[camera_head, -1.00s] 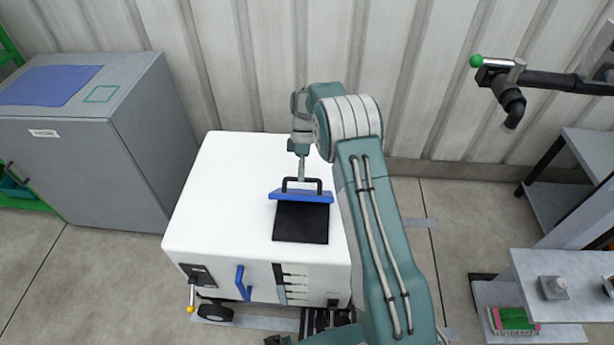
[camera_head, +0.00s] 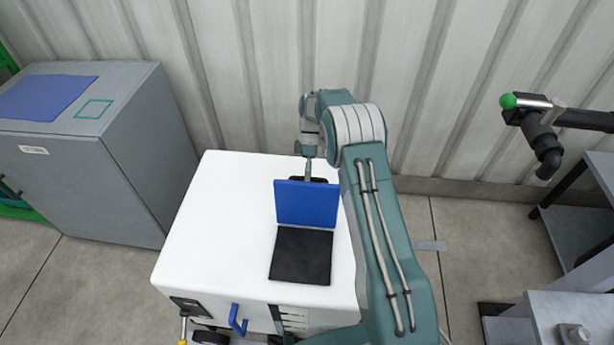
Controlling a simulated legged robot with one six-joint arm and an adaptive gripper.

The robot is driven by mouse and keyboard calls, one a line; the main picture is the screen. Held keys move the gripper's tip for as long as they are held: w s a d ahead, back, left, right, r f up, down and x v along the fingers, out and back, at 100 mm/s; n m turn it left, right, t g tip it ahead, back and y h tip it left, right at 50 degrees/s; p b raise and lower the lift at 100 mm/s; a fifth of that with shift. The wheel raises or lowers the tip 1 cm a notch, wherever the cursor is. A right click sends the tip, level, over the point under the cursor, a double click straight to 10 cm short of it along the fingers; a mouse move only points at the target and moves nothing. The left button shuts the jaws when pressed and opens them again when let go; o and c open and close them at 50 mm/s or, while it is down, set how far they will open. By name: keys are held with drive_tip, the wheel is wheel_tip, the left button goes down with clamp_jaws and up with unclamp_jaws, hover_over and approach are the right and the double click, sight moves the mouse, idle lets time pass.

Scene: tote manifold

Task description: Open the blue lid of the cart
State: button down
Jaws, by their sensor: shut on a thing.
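The white cart (camera_head: 218,232) stands in front of me. Its blue lid (camera_head: 306,204) stands raised, roughly upright, at the far edge of a dark square opening (camera_head: 301,255) in the cart's top. My gripper (camera_head: 308,172) is behind the lid, shut on the lid's black handle (camera_head: 322,180), which is mostly hidden by the lid. The fingertips are partly hidden too.
A grey cabinet (camera_head: 150,165) with a blue top panel stands to the left of the cart. A corrugated wall is close behind. At the right are a black pipe with a green-knobbed valve (camera_head: 508,101) and a grey bench (camera_head: 560,310).

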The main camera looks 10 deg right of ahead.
drive_tip(key=shift+w+d+f, duration=0.2)
drive_tip(key=shift+w+f, duration=0.35)
drive_tip(key=shift+f, duration=0.05)
drive_tip(key=c, duration=0.6)
unclamp_jaws()
drive_tip(key=shift+w, duration=0.1)
drive_tip(key=shift+c, duration=0.2)
drive_tip(key=shift+r, duration=0.15)
drive_tip(key=v, duration=0.7)
drive_tip(key=shift+w, duration=0.25)
